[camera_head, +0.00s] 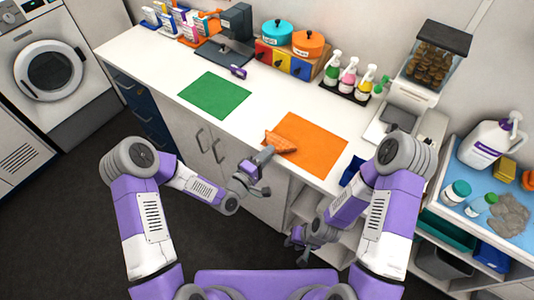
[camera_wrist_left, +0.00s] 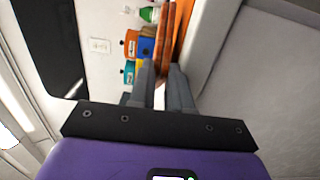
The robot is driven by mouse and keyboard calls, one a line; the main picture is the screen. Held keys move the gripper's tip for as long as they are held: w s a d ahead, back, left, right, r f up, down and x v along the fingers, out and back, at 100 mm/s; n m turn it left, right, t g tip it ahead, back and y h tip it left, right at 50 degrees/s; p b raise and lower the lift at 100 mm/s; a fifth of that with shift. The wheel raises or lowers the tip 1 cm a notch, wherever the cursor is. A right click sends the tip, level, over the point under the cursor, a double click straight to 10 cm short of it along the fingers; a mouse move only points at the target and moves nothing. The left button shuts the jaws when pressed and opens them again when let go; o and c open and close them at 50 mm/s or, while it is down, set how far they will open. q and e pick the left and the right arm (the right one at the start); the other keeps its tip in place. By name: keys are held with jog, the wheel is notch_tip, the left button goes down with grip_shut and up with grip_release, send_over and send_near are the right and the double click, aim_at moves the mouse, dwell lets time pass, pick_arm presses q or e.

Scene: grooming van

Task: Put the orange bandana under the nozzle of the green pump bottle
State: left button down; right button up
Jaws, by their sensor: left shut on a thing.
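The orange bandana (camera_head: 279,142) is a folded, upright-looking strip at the left edge of the orange mat, near the counter's front. My left gripper (camera_head: 268,152) is shut on its near end. In the left wrist view the orange-brown bandana (camera_wrist_left: 166,32) shows at the fingertips (camera_wrist_left: 162,72). The green pump bottle (camera_head: 333,69) stands at the left of a row of pump bottles at the back of the counter, well apart from the bandana. My right gripper (camera_head: 297,249) hangs low before the shelves, its fingers looking spread and empty.
The orange mat (camera_head: 319,146) and green mat (camera_head: 214,95) lie flat on the white counter (camera_head: 250,115). Pink (camera_head: 348,76) and yellow (camera_head: 367,82) pump bottles share the black tray. Lidded pots on coloured drawers (camera_head: 285,62) stand left of them. A scale (camera_head: 393,121) is at right.

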pick_arm(q)
jog(key=shift+s+f, duration=0.1)
jog(key=shift+f, duration=0.25)
jog(key=c, duration=1.1)
grip_release()
jog(key=shift+s+a+f, duration=0.1)
jog(key=shift+f, duration=0.05)
jog(key=shift+o, duration=0.5)
jog(key=shift+s+a, duration=0.1)
jog(key=v, duration=0.7)
jog(key=s+a+f+m+g+y, duration=0.1)
jog(key=s+f+m+g+y, duration=0.15)
jog(key=f, duration=0.35)
jog(key=s+a+f+m+g+y, duration=0.1)
jog(key=s+f+m+g+y, duration=0.1)
jog(key=s+f+g, duration=0.3)
jog(key=s+a+f+m+g+y, duration=0.2)
jog(key=s+f+g, duration=0.4)
jog(key=s, duration=0.4)
jog(key=shift+a+f+m, duration=0.65)
jog(key=shift+a, duration=0.1)
